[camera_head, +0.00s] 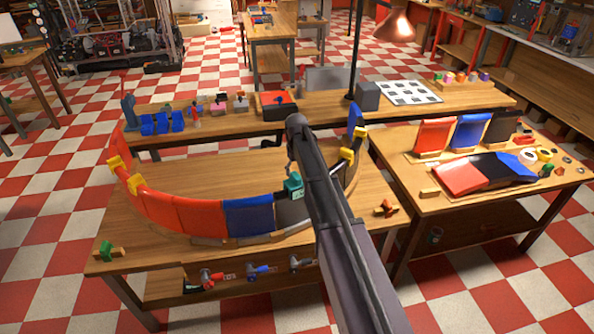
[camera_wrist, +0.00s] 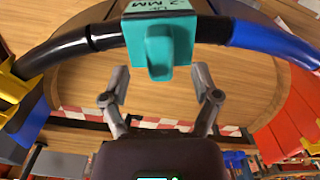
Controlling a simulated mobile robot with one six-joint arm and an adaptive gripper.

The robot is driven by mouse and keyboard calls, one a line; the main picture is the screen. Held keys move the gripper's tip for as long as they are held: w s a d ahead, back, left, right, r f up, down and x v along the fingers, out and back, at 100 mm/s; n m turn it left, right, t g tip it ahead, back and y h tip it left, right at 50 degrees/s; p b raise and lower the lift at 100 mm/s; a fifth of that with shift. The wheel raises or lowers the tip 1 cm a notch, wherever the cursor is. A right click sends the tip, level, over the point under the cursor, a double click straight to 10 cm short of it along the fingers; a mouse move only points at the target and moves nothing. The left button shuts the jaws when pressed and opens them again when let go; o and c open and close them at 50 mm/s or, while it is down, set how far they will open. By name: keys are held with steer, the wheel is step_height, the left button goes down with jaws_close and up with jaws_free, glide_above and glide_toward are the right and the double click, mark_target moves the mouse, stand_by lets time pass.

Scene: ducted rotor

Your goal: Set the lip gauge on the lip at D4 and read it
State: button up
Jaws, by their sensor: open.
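The teal lip gauge (camera_wrist: 160,42) sits across the black lip section (camera_wrist: 105,36) of the ring in the wrist view. Its top face carries markings that look like "2 MM", partly cut off by the frame edge; I cannot read them surely. The gauge also shows in the head view (camera_head: 293,187), beside my arm. My gripper (camera_wrist: 158,88) is open, its two fingers apart on either side below the gauge's knob, with nothing between them. No D4 label is readable. In the head view my arm hides the gripper's fingers and part of the ring.
The ring of red (camera_head: 180,211), blue (camera_head: 249,215) and black panels stands on the wooden table, with yellow clamps (camera_head: 136,183) on it. A side table (camera_head: 470,200) at right holds loose panels.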

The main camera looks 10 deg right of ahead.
steer(key=shift+r+p, duration=3.2)
steer(key=shift+r, duration=0.3)
steer(key=s+f+m+b, duration=0.1)
steer(key=s+f+b, duration=0.2)
steer(key=s, duration=1.1)
steer(key=s+f+m+b, duration=0.2)
steer(key=s+f+b, duration=0.2)
steer(key=s, duration=1.1)
steer(key=shift+d+m, duration=0.3)
steer(key=shift+d, duration=0.1)
